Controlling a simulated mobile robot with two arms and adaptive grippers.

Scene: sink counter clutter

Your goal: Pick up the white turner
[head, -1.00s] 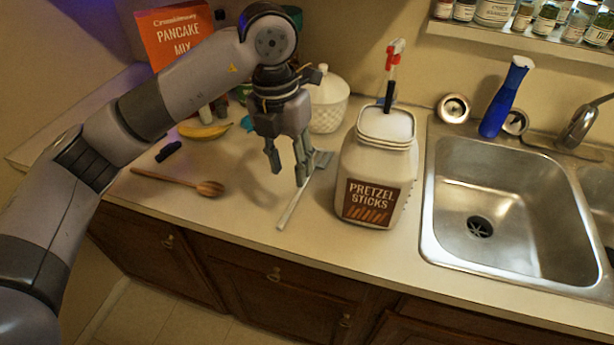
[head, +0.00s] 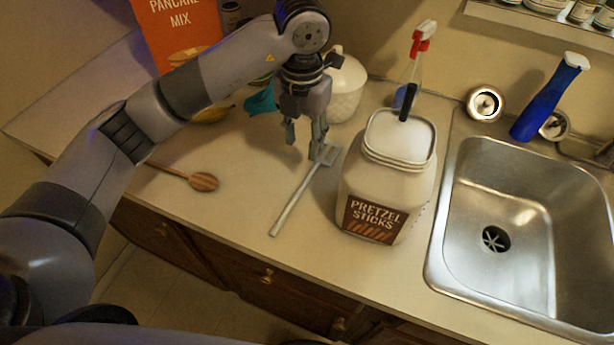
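The white turner (head: 292,204) lies flat on the counter left of the pretzel sticks jar. Its handle points toward the front edge and its slotted head (head: 327,155) toward the back. My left gripper (head: 304,150) points down, its two fingers apart with nothing seen between them. One fingertip overlaps the turner where handle meets head; I cannot tell whether it touches. The left finger is over bare counter beside the turner. My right gripper is not in view.
The pretzel sticks jar (head: 386,190) stands close right of the turner, with the sink (head: 530,230) beyond. A wooden spoon (head: 203,181) lies to the left. A white lidded pot (head: 345,88) and a teal item (head: 262,100) stand behind my gripper. The counter front is clear.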

